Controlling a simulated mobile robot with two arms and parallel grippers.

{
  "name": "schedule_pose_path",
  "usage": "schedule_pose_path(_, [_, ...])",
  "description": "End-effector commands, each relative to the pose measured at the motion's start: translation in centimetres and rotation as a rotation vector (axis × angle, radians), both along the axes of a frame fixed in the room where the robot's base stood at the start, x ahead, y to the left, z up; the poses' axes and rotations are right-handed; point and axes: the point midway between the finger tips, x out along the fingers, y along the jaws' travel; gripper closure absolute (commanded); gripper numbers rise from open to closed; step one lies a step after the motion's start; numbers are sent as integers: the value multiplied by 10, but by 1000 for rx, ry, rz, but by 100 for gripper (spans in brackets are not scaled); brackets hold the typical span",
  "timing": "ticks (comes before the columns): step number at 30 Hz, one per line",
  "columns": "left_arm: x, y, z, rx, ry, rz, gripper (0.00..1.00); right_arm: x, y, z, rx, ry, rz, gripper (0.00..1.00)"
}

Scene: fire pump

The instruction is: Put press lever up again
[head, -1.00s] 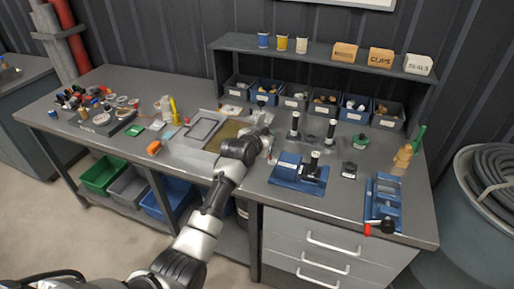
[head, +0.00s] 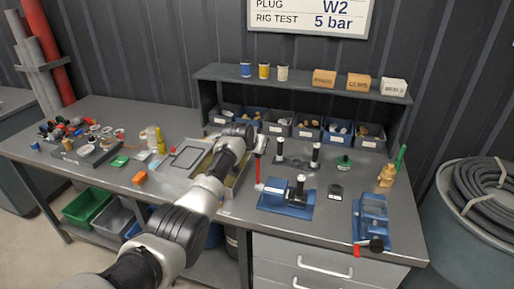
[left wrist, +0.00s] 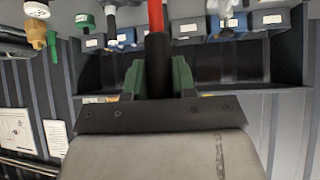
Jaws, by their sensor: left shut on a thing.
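A slim red lever with a black grip stands roughly upright in the head view (head: 258,170), at the left edge of a blue pump base (head: 284,204). Whether its lower end joins the base is too small to tell. My left gripper (head: 258,143) is at its top. In the left wrist view, the green fingertips (left wrist: 157,75) are shut on the lever's black grip (left wrist: 157,60), and the red rod (left wrist: 156,18) runs away from them. The fingers hide part of the grip. My right gripper is not in view.
Black-topped cylinders (head: 316,154) stand behind the base. A shallow tray (head: 182,160) lies left under my arm. Bins (head: 308,128) line the back.

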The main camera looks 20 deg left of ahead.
Motion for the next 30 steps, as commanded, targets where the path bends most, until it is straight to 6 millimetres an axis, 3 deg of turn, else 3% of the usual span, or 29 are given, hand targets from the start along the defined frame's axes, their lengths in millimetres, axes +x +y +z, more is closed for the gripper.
schedule_pose_path(9, [1,0,4,-8,-4,4,100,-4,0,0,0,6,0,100])
schedule_pose_path(10, [1,0,4,-8,-4,4,69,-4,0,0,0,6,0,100])
schedule_pose_path(14, [1,0,3,-6,-3,3,50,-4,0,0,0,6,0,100])
schedule_pose_path(30, [-9,3,10,-2,-2,1,48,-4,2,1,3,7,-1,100])
